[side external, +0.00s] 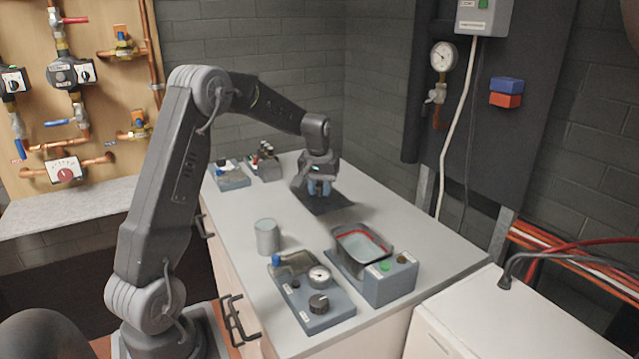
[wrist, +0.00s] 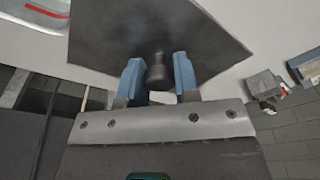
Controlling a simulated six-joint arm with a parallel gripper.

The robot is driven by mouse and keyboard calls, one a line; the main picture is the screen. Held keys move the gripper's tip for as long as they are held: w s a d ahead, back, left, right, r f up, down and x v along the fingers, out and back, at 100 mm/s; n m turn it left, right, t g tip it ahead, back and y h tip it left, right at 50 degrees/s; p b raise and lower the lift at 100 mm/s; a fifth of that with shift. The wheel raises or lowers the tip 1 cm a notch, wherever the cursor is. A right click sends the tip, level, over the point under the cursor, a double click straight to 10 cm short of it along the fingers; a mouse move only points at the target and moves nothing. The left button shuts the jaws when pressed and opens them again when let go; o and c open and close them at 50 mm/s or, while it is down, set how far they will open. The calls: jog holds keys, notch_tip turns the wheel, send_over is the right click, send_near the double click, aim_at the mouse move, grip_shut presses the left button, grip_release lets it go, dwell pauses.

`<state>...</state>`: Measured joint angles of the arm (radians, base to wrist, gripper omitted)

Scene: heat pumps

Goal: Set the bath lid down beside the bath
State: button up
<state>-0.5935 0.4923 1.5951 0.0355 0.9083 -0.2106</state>
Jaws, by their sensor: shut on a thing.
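The bath lid (side external: 328,205) is a dark flat plate with a dark knob (wrist: 158,72). My gripper (side external: 319,188) is above the lid in the side view, pointing down. In the wrist view the blue fingers of my gripper (wrist: 158,80) stand either side of the knob, shut on it. The lid is over the worktop, behind the bath and apart from it; I cannot tell whether it touches the surface. The bath (side external: 362,248) is a grey box, open on top, with a red line inside. Its corner also shows at the top left of the wrist view (wrist: 40,14).
A grey cylinder (side external: 267,237) stands left of the bath. A control box with a gauge and knob (side external: 312,293) stands in front. Two small devices (side external: 232,175) (side external: 265,164) stand at the back left. The white worktop (side external: 420,236) is clear around the lid and right of it.

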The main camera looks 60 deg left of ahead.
send_over(320, 224)
jog(key=f, duration=0.6)
jog(key=shift+s, duration=0.2)
jog(key=shift+f, duration=1.6)
jog(key=shift+f, duration=1.2)
jog(key=o, duration=1.1)
jog(key=r, duration=0.4)
jog(key=s+d+r, duration=0.1)
jog(key=r, duration=0.8)
jog(key=shift+s+d+r, duration=0.2)
jog(key=shift+d+r, duration=0.1)
jog(key=shift+r, duration=0.05)
